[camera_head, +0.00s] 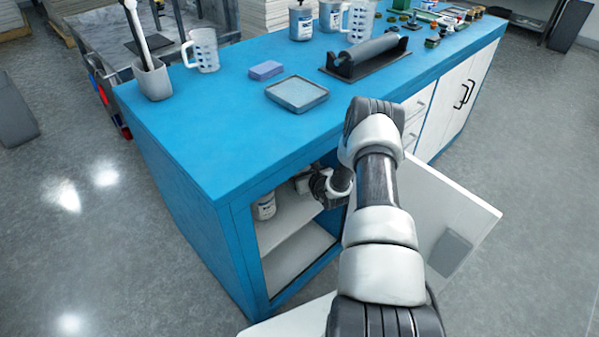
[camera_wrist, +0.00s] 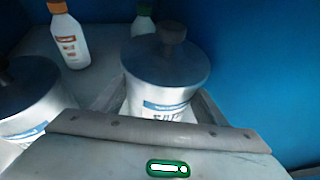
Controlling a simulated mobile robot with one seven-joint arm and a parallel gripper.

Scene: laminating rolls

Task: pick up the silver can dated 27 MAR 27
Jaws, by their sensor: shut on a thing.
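In the wrist view a silver can (camera_wrist: 165,72) with a dark knob on its lid and a blue-banded label stands between the fingers of my gripper (camera_wrist: 160,103), which is shut on it. The dark print on its label is cut off by my gripper, and I cannot read a date. A second silver can (camera_wrist: 28,100) stands to the left, apart from the fingers; its date is not readable either. In the head view my gripper (camera_head: 318,185) is inside the open blue cabinet (camera_head: 232,250), mostly hidden by the worktop and my arm.
A white bottle with an orange cap (camera_wrist: 68,40) and a green-capped bottle (camera_wrist: 143,20) stand behind the cans. A blue wall (camera_wrist: 260,70) is close on the right. A can (camera_head: 264,207) shows on the cabinet shelf (camera_head: 285,225). The open white door (camera_head: 455,210) stands right of my arm.

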